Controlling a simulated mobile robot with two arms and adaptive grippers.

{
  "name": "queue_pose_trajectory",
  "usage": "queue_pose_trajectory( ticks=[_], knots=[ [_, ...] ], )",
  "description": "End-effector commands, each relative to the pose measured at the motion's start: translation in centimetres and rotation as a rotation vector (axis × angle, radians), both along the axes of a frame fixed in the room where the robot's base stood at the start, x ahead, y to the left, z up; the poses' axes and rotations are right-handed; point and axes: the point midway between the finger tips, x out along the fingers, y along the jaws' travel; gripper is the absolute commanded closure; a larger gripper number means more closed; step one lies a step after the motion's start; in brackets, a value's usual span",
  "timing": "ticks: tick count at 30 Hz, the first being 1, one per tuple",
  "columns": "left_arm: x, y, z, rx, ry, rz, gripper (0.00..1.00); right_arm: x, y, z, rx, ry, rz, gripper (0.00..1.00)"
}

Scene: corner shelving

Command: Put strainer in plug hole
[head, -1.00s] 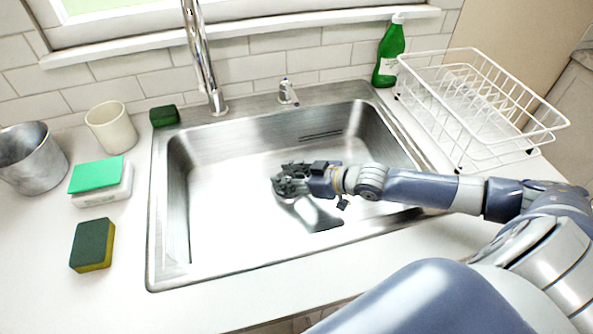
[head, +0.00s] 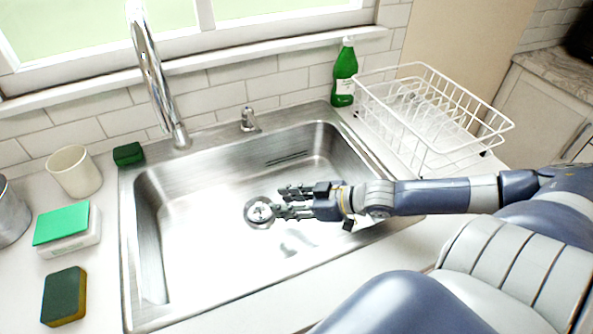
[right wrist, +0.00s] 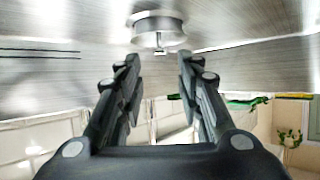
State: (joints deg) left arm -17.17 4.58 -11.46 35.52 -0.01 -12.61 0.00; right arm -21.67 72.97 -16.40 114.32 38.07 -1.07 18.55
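A round metal strainer (head: 261,211) with a small central knob shows at the plug hole (head: 249,219) in the sink floor. It appears to sit in the hole, but I cannot tell whether it is fully seated. In the right wrist view, the strainer (right wrist: 159,32) is a shiny round piece with a stem, beyond my fingertips. My right gripper (head: 281,202) is just right of the strainer in the head view. Its two fingers are apart with nothing between them; the right wrist view also shows the gripper (right wrist: 158,68) open and empty. My left gripper is out of view.
The steel sink (head: 190,225) has a tall faucet (head: 155,80) behind it. A white dish rack (head: 425,120) and green bottle (head: 344,75) stand at right. Sponges (head: 64,295) and a cup (head: 75,171) are at left. The sink floor around the plug hole is clear.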

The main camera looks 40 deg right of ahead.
Motion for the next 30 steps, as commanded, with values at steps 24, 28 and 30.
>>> queue_pose_trajectory(
  ticks=[24,28,30],
  knots=[
    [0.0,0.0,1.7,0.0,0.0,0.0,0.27,-2.1,-1.3,1.2,-0.001,0.001,0.0,0.66],
    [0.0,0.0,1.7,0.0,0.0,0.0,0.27,-2.0,-1.3,1.2,-0.001,0.001,-0.001,0.66],
    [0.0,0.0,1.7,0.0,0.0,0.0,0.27,-2.0,-1.3,1.2,-0.001,0.001,-0.001,0.66]
  ],
)
